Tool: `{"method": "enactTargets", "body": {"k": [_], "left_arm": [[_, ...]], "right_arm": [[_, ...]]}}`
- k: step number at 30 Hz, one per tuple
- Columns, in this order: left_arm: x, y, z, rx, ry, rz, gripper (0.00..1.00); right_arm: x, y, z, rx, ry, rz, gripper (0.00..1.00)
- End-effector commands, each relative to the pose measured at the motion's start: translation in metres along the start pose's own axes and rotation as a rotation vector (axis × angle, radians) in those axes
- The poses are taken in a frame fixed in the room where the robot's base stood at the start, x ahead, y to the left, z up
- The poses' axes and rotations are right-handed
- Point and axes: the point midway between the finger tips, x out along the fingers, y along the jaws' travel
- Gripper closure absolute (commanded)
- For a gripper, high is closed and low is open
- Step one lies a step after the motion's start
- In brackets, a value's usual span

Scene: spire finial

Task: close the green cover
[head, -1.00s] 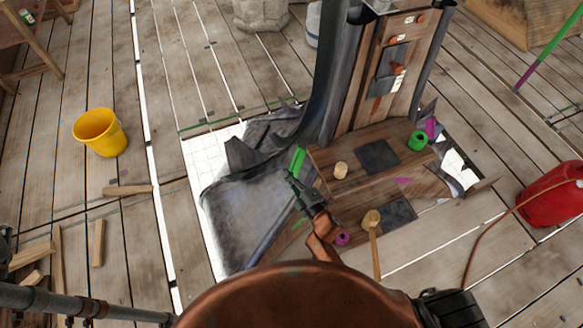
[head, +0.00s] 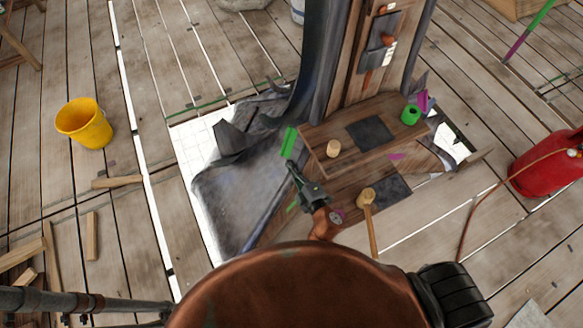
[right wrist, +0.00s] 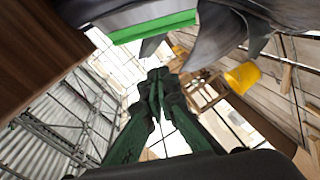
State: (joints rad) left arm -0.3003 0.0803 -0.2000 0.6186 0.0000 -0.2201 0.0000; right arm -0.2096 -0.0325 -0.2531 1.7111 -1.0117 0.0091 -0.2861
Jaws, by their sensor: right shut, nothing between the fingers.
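A bright green flat strip, which looks like the green cover (head: 288,142), stands at the left edge of the wooden step. It also shows at the top of the right wrist view (right wrist: 152,27). My right gripper (head: 292,168) is just below the strip in the head view and appears apart from it. Its dark fingers (right wrist: 156,84) are shut together and empty, with the strip above them in the right wrist view. Whether the cover is open or shut is hard to tell. My left gripper is not in view.
A wooden step (head: 345,122) carries a wooden peg (head: 333,149) and a green cylinder (head: 410,115). A mallet (head: 369,220) lies nearby. Grey sheeting (head: 235,190) covers the left side. A yellow bucket (head: 84,123) and red tank (head: 545,162) stand farther out.

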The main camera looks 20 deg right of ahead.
Motion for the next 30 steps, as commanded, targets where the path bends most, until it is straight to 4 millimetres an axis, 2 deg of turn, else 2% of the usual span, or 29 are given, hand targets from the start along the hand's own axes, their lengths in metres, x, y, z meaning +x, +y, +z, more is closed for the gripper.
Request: {"method": "enactTargets", "body": {"k": [3,9,12,19,30], "left_arm": [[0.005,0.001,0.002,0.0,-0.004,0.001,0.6],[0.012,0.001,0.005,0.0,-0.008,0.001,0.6],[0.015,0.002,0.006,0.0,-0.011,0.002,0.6],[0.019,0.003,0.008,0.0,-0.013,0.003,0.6],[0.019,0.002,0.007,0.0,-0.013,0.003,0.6]], "right_arm": [[0.027,-0.001,0.0,-0.001,0.001,0.0,1.0],[0.067,-0.001,0.0,0.0,0.001,0.0,1.0],[0.078,-0.002,0.013,-0.002,-0.001,-0.002,1.0],[0.092,-0.001,0.027,-0.001,0.0,-0.001,1.0],[0.093,-0.001,0.028,0.0,0.0,-0.001,1.0]]}}
